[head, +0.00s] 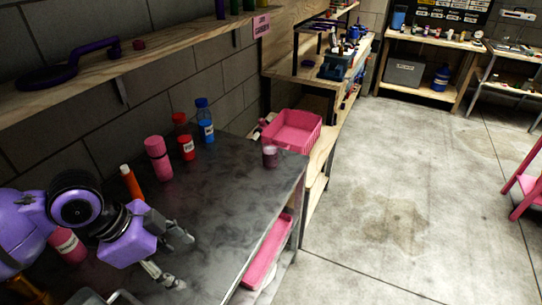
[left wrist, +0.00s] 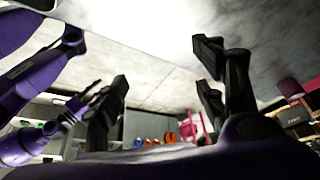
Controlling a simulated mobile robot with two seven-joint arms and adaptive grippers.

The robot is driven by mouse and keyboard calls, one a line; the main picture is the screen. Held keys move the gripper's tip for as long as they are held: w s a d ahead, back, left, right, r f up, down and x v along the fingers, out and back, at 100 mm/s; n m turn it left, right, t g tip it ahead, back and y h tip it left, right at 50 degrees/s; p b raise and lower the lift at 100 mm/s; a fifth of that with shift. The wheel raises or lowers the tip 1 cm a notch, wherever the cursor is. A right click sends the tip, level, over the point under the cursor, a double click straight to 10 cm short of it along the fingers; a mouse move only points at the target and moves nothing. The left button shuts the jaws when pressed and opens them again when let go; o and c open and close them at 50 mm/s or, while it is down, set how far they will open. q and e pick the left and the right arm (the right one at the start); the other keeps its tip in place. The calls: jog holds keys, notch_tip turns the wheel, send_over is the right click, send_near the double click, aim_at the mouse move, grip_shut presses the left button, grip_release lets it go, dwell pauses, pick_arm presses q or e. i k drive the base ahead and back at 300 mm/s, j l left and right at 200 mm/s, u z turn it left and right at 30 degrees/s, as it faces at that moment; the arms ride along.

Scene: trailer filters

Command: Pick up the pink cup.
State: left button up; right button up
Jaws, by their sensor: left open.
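A small pink cup (head: 270,157) stands upright near the far right corner of the dark workbench (head: 225,180) in the head view. My left gripper (head: 184,262) is over the near part of the bench, its fingers spread and empty. It is well apart from the cup, nearer to me and to the left. Its spread fingers also show in the left wrist view, with nothing between them. I cannot make out the cup in the left wrist view. My right gripper does not show in the head view.
A pink bottle (head: 158,157), an orange bottle (head: 131,183), a red bottle (head: 184,140) and a blue bottle (head: 205,122) stand along the wall side. A pink basket (head: 293,132) is just behind the cup. A shelf (head: 120,75) overhangs the bench. The middle of the benchtop is clear.

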aim_at(270, 147)
jog(key=i+l+u, duration=0.35)
jog(key=i+l, duration=0.2)
jog(key=i+l+u, duration=0.2)
jog(key=l, duration=0.2)
jog(key=i+l+u, duration=0.2)
jog(key=l, duration=0.2)
jog(key=i+l+u, duration=0.2)
jog(key=l, duration=0.2)
